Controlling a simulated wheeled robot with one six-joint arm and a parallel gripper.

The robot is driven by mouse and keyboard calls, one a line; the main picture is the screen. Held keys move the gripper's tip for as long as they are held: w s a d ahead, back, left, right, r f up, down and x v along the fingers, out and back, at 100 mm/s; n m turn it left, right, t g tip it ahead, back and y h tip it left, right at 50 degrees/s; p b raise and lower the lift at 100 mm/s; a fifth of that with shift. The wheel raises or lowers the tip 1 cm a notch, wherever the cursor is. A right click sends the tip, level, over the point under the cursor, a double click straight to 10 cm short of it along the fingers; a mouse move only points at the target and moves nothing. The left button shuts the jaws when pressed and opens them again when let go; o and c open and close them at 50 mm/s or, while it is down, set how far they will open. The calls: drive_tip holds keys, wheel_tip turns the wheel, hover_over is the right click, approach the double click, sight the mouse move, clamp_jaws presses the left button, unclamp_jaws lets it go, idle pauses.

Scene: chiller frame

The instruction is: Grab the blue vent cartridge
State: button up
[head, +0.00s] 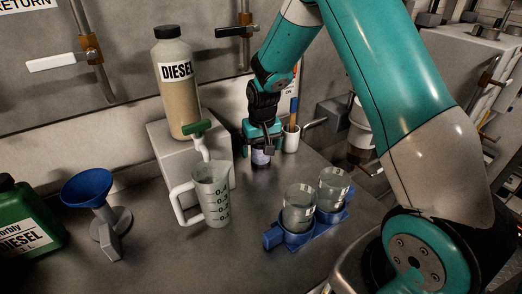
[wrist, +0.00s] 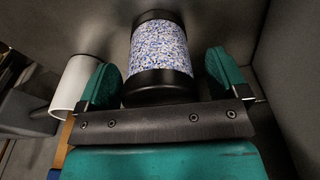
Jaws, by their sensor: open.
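The vent cartridge (wrist: 158,50) is a cylinder with blue and white speckled filling and black end caps. In the wrist view it lies between the two teal fingers of my gripper (wrist: 162,78), with a visible gap on the right side and little or none on the left. In the head view my gripper (head: 262,143) points down at the back of the bench, and the cartridge (head: 261,157) shows just below it, partly hidden by the fingers. My gripper is open around the cartridge.
A white cup (head: 291,139) with a blue-handled tool stands right of my gripper; it also shows in the wrist view (wrist: 78,82). A measuring jug (head: 212,196), a diesel bottle (head: 175,85) on a grey block, and a blue holder (head: 300,238) with two glass jars stand nearby. A blue funnel (head: 88,186) is left.

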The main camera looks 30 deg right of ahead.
drive_tip(key=shift+f, duration=0.15)
drive_tip(key=c, duration=1.1)
drive_tip(key=shift+o, duration=0.2)
